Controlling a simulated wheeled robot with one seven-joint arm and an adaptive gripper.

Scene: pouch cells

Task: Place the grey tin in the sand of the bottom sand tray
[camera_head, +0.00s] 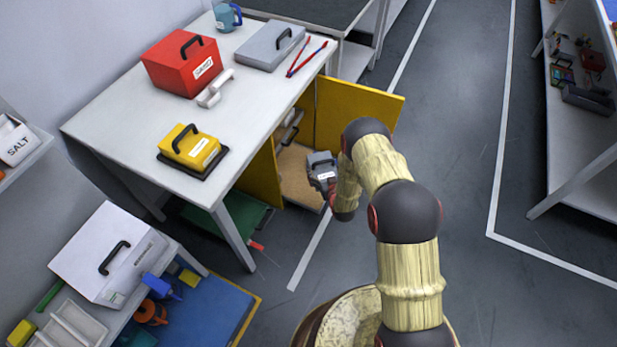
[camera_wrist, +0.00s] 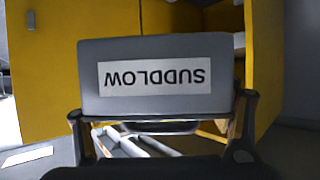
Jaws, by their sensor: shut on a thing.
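The grey tin (camera_head: 321,159) has a white label and is in my gripper (camera_head: 326,184), just in front of the open yellow cabinet (camera_head: 352,110). In the wrist view the tin (camera_wrist: 150,50) fills the upper middle, and its label SUDDLOW reads upside down. My gripper's fingers (camera_wrist: 160,125) are shut on it at both sides. A sand-coloured surface (camera_head: 297,168) shows low in the cabinet, behind and left of the tin; it looks like the bottom sand tray. The tin appears apart from it and above it. My arm and the tabletop hide part of the cabinet's inside.
The yellow doors stand open on both sides of the cabinet mouth. Pale handle-like parts (camera_head: 291,130) show above the sand. The white table (camera_head: 120,110) above carries a red box (camera_head: 178,70), a yellow box (camera_head: 190,145) and a grey case (camera_head: 268,47).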

